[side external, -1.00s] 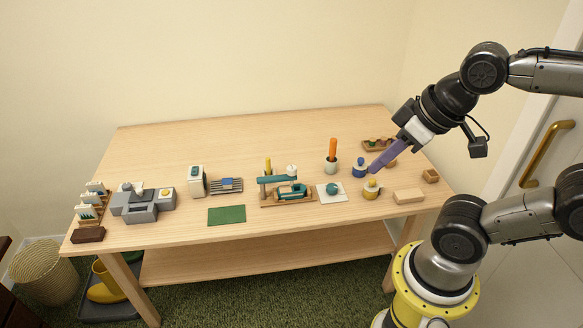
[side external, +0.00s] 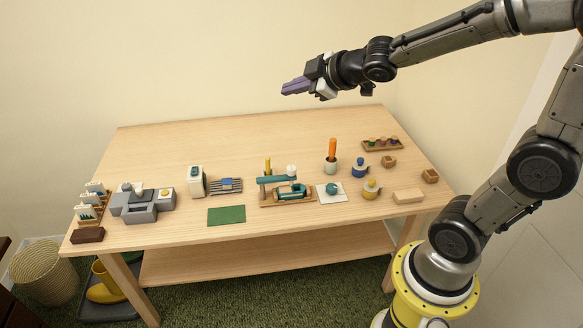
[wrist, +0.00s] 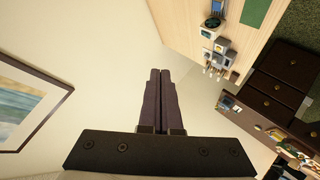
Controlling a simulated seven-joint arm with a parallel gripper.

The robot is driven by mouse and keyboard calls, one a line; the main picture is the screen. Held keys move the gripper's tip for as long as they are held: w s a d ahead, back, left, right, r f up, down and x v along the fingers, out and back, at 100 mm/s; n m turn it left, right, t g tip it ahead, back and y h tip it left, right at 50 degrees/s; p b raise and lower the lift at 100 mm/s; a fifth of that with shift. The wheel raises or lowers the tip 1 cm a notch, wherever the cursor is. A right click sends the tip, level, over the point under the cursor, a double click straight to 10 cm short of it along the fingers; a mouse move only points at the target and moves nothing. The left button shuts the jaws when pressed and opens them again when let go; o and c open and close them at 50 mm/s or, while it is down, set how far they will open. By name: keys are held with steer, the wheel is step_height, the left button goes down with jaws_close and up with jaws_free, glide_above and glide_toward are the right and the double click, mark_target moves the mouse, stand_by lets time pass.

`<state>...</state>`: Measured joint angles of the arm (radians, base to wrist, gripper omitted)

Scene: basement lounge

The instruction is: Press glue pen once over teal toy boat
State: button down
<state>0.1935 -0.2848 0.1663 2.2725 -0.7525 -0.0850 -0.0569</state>
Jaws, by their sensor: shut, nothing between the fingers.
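My gripper (side external: 288,88) is shut and empty, raised well above the back of the table and pointing left. Its purple fingers (wrist: 160,88) lie together in the wrist view. A teal, boat-like piece (side external: 292,191) sits on a wooden stand under a teal arm near the table's middle. A small rounded teal piece (side external: 332,188) lies on a white square mat (side external: 322,198) to its right; which one is the toy boat is hard to tell. An orange-handled tool (side external: 332,149) stands upright in a pale cup behind the mat. A yellow pen-like piece (side external: 268,165) stands behind the stand. I cannot tell which is the glue pen.
Blue and yellow bottles (side external: 371,189), wooden blocks (side external: 408,196) and a jar tray (side external: 382,144) stand at the right. A grey machine (side external: 143,203), card rack and green mat (side external: 227,215) are left. The table's back strip is clear.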

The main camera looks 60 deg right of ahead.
steer(key=w+d+f+n+g+y, duration=0.1)
steer(key=w+d+f+n, duration=0.2)
steer(key=f, duration=0.6)
steer(key=m+g, duration=0.2)
glide_above(291, 166)
steer(key=s, duration=0.2)
step_height(291, 166, down, 6)
steer(key=shift+w, duration=0.15)
steer(key=shift+a, duration=0.1)
steer(key=shift+f, duration=4.4)
steer(key=shift+f, duration=0.1)
steer(key=shift+f, duration=0.3)
steer(key=shift+f, duration=0.9)
